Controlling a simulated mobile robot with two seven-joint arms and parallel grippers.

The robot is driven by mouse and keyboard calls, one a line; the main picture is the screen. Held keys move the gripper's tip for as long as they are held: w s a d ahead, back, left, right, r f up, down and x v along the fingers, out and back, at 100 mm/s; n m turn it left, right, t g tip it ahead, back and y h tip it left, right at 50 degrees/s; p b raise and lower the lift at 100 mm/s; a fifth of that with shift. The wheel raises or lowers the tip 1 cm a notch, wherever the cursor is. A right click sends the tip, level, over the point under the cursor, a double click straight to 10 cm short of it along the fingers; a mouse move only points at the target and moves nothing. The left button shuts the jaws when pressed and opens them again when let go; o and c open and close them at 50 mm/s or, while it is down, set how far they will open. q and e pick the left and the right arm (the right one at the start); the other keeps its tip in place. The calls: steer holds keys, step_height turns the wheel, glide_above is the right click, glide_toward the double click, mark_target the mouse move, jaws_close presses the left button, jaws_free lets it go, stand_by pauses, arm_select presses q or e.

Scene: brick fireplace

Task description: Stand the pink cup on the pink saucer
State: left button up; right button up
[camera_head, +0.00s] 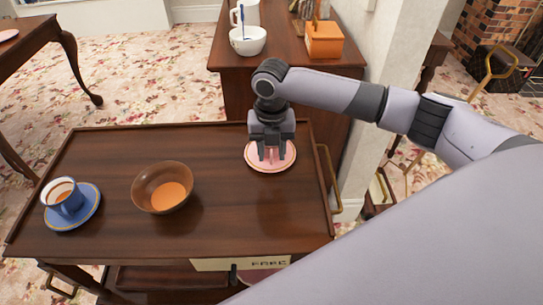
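The pink saucer (254,164) lies on the right end of the dark wooden trolley top. My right gripper (272,157) points straight down over the saucer, its dark fingers in front of it. The fingers look apart, with pink showing between them. I cannot tell whether they touch the saucer. I cannot make out a pink cup on the trolley top. A pinkish round thing (258,275) shows partly on the shelf below, too hidden to identify. My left gripper is not in view.
A brown bowl (145,187) with orange contents stands mid-left on the trolley. Behind are a cabinet (290,60), white bowl (248,46) and orange box (324,43). The trolley's middle is clear.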

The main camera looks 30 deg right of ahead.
step_height(320, 180, up, 9)
steer(key=shift+r, duration=0.2)
stand_by(0.6)
